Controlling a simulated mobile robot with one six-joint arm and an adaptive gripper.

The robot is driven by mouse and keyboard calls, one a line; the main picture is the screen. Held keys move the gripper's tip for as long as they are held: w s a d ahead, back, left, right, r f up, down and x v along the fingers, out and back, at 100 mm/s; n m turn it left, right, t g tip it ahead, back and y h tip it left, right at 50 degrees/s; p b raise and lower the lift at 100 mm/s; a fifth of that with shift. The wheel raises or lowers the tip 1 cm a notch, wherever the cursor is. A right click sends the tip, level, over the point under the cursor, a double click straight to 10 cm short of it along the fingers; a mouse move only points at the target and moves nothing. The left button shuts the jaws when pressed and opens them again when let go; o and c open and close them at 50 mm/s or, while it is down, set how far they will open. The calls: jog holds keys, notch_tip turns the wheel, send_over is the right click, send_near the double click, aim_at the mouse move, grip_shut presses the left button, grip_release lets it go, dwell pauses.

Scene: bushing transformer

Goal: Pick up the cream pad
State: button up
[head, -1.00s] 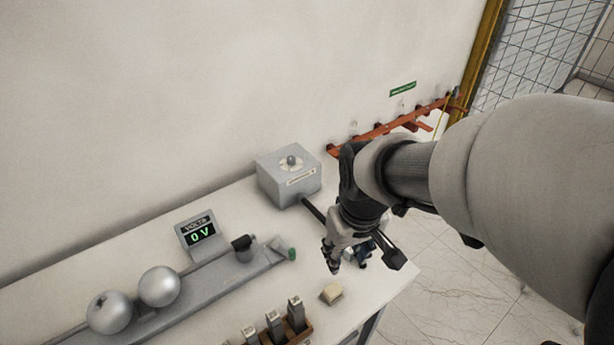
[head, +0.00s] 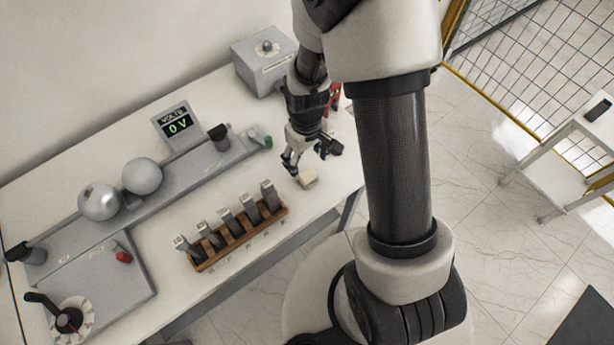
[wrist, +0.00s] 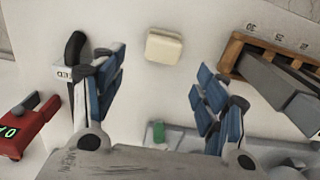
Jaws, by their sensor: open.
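The cream pad (head: 308,178) is a small block lying on the white table near its right front edge. It also shows in the wrist view (wrist: 164,46), at the top middle, beyond and between the two blue-padded fingers. My gripper (head: 305,160) is open and empty. In the head view it points down just above and behind the pad. In the wrist view the fingers (wrist: 158,88) stand wide apart, and the pad appears untouched in front of them.
A wooden rack (head: 240,236) with several grey pieces stands left of the pad. A voltage display (head: 178,127) and two metal spheres stand further left. A grey box (head: 264,62) is behind. A red device (wrist: 24,125) lies at left in the wrist view.

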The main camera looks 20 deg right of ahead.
aim_at(307, 174)
notch_tip(307, 174, down, 2)
jog(key=shift+f, duration=0.1)
jog(key=shift+s+f+b, duration=0.2)
jog(key=shift+f+b, duration=0.2)
jog(key=shift+f, duration=0.95)
jog(key=shift+s+f+b, duration=0.2)
jog(key=shift+f+b, duration=0.15)
jog(key=shift+f, duration=0.95)
jog(key=c, duration=1.1)
jog(key=shift+r, duration=0.15)
jog(key=shift+c, duration=0.2)
notch_tip(307, 174, up, 20)
jog(key=p, duration=0.4)
